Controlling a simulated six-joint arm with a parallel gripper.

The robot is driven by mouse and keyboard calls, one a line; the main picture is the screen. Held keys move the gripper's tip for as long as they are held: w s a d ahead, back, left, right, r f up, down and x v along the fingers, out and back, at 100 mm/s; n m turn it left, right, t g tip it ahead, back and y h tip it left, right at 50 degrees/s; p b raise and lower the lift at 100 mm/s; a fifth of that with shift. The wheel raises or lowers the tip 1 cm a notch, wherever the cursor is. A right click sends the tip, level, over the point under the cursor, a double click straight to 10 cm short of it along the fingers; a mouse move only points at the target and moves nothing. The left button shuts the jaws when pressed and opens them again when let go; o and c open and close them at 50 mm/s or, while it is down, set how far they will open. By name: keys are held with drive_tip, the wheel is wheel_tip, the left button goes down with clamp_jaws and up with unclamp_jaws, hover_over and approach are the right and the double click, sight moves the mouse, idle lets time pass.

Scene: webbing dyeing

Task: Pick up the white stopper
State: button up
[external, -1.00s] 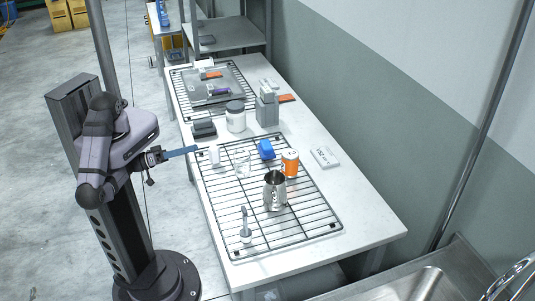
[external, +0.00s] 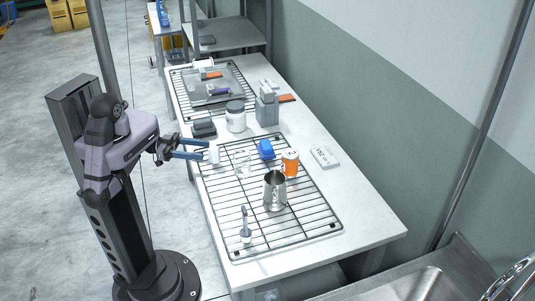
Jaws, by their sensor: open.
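A small white upright piece (external: 214,154), which looks like the white stopper, stands at the far left corner of the near wire rack (external: 290,238). My gripper (external: 206,149) is open, with its two blue fingers spread and pointing right toward the piece. The fingertips are just left of it in the picture. I cannot tell whether they touch it or how their height compares. Nothing shows between the fingers.
A dark block (external: 204,128) and white-bodied jar (external: 236,118) stand behind. The rack's front right is clear.

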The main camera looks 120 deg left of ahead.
sight(213, 152)
drive_tip(key=shift+w+a, duration=0.1)
drive_tip(key=shift+w, duration=0.2)
drive_tip(key=shift+p+x, duration=1.2)
drive_tip(key=shift+x, duration=0.2)
drive_tip(key=shift+p+x, duration=0.5)
drive_tip(key=shift+x, duration=0.75)
drive_tip(key=shift+f, duration=0.2)
drive_tip(key=c, duration=1.2)
